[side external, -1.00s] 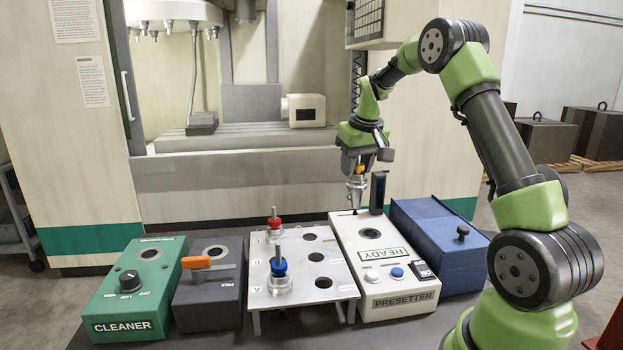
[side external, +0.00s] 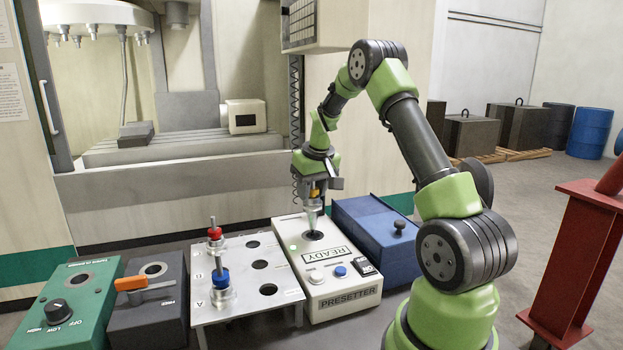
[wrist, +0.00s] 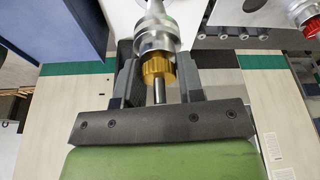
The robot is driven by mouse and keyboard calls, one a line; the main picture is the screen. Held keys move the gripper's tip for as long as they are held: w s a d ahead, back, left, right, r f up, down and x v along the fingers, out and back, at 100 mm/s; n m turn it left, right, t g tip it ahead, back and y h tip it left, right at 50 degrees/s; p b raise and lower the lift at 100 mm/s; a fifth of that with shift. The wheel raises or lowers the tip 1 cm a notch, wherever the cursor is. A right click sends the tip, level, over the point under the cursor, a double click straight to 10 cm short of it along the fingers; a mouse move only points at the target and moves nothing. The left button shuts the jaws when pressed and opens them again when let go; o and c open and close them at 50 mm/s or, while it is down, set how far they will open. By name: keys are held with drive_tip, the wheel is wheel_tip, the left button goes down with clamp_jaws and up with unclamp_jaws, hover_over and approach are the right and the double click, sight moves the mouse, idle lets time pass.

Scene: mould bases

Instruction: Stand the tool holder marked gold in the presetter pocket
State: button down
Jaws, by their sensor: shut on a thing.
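My gripper (side external: 314,192) is shut on the tool holder with the gold collar (wrist: 158,68), gripped near its collar in the wrist view. In the side view the holder's silver taper (side external: 312,219) points down and its lower end is at the presetter pocket (side external: 313,236), a dark round opening in the white presetter (side external: 345,300). I cannot tell how far, if at all, the tip is inside the opening.
The rack (side external: 240,305) left of the presetter bears a red-collared holder (side external: 215,235) and a blue-collared holder (side external: 220,278), with open holes beside them. A blue box (side external: 372,235) with a knob stands close on the right. A dark fixture with an orange lever (side external: 130,284) and the green cleaner (side external: 75,300) are further left.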

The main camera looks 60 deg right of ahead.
sight(312, 214)
drive_tip(key=shift+f, duration=3.15)
drive_tip(key=c, duration=0.7)
unclamp_jaws()
drive_tip(key=shift+o, duration=0.2)
drive_tip(key=v, duration=1)
